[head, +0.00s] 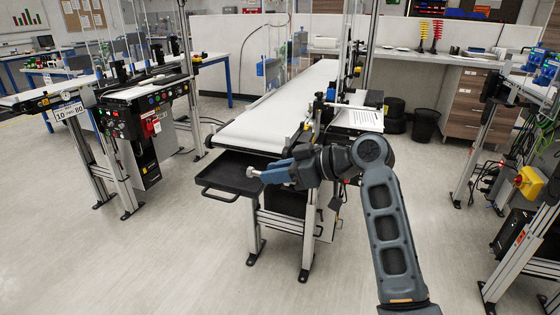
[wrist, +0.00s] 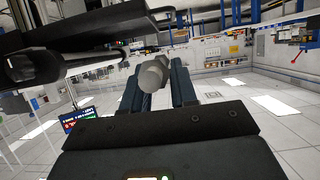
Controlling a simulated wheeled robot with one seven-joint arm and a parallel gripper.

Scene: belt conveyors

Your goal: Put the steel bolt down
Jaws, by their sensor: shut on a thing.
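The steel bolt (head: 254,172) is a short, pale grey piece at the tip of my gripper (head: 268,175) in the head view. In the wrist view the bolt (wrist: 154,74) sits between the two blue-grey fingers of my gripper (wrist: 160,82), its rounded end towards the camera. My gripper is shut on it. In the head view the bolt shows in front of the dark tray (head: 228,173) at the end of the middle conveyor. I cannot tell the exact height of the bolt relative to the tray.
The white belt (head: 275,115) of the middle conveyor runs back behind the tray. A sheet of paper (head: 357,118) lies at its right side. Another conveyor with a control panel (head: 145,118) stands at the left. More equipment with a yellow switch box (head: 528,182) is at the right. The floor between is clear.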

